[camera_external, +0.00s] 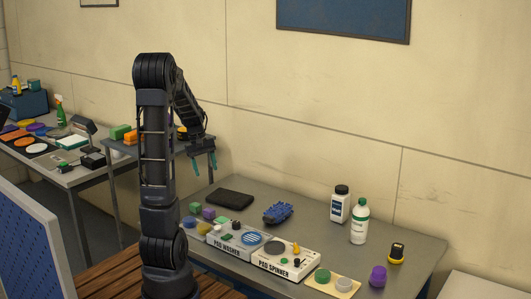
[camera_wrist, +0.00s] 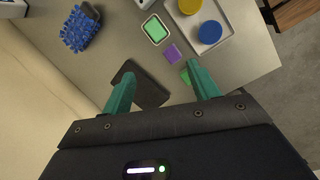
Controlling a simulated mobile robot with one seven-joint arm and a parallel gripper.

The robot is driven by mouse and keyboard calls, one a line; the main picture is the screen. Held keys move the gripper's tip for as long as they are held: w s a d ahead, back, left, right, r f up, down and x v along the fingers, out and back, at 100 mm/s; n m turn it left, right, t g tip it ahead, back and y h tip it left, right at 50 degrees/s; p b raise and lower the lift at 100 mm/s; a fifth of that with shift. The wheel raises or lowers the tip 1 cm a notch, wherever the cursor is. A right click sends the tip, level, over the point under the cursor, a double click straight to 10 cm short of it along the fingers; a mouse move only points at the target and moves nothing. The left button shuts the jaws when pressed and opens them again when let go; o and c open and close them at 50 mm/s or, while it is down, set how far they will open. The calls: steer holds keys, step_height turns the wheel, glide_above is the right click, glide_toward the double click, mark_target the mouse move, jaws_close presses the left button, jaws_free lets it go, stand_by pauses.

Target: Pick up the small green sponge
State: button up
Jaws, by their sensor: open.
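A small green block (camera_external: 195,207), likely the small green sponge, lies at the left end of the grey bench. In the wrist view a small green piece (camera_wrist: 185,77) shows beside my right finger, which partly covers it. A purple block (camera_external: 208,214) lies close to it; it also shows in the wrist view (camera_wrist: 173,53). A green pad with a pale rim (camera_wrist: 156,29) lies farther off. My gripper (camera_external: 204,164) is open and empty, pointing down above the bench's left end; its teal fingers also show in the wrist view (camera_wrist: 160,70).
A black folded cloth (camera_external: 231,198) lies beneath my fingers in the wrist view. A blue mitt (camera_external: 278,212), pad washer (camera_external: 227,252) and pad spinner (camera_external: 286,262) occupy the bench. Bottles (camera_external: 340,203) stand at the back. The wall (camera_external: 300,130) runs behind the bench.

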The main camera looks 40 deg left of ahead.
mark_target(195, 204)
steer(key=w+a+f+n+h, duration=0.15)
steer(key=a+f+n, duration=0.35)
steer(key=a+f, duration=0.7)
steer(key=x, duration=0.4)
steer(key=shift+s+a+f, duration=0.15)
steer(key=shift+s+a, duration=0.05)
steer(key=shift+s, duration=0.05)
steer(key=shift+x, duration=2.65)
steer(key=shift+w, duration=0.15)
steer(key=c, duration=1)
steer(key=shift+c, duration=0.3)
